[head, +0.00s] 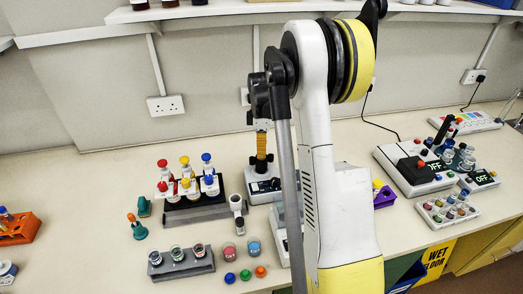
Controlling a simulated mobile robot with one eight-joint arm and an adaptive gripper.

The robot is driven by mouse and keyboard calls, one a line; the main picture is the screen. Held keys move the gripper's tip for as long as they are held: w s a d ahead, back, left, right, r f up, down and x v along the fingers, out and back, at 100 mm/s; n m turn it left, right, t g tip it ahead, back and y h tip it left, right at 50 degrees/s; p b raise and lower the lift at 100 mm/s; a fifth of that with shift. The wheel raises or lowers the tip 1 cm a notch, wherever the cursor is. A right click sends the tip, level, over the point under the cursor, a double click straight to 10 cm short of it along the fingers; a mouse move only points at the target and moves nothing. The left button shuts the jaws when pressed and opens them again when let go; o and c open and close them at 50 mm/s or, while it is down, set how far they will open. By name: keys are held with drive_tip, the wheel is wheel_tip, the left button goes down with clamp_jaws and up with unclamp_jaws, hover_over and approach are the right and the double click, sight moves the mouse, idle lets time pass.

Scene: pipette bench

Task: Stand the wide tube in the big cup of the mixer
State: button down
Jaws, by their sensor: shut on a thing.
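My gripper (262,124) points down at the middle of the bench, partly hidden by my own arm. It is shut on an amber tube, the wide tube (262,145), which looks upright. The mixer (262,186), a white box with a dark front panel, stands directly below and in line with the tube. A dark ring crosses the amber column just above the mixer. I cannot tell whether the tube's lower end is inside the big cup or still above it.
A rack of bottles with red, yellow and blue caps (190,212) stands left of the mixer. A purple holder (385,197) and white instruments (414,172) stand right.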

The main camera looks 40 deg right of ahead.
drive_tip(key=c, duration=1.3)
unclamp_jaws()
drive_tip(key=shift+o, duration=0.2)
wheel_tip(320, 180, up, 12)
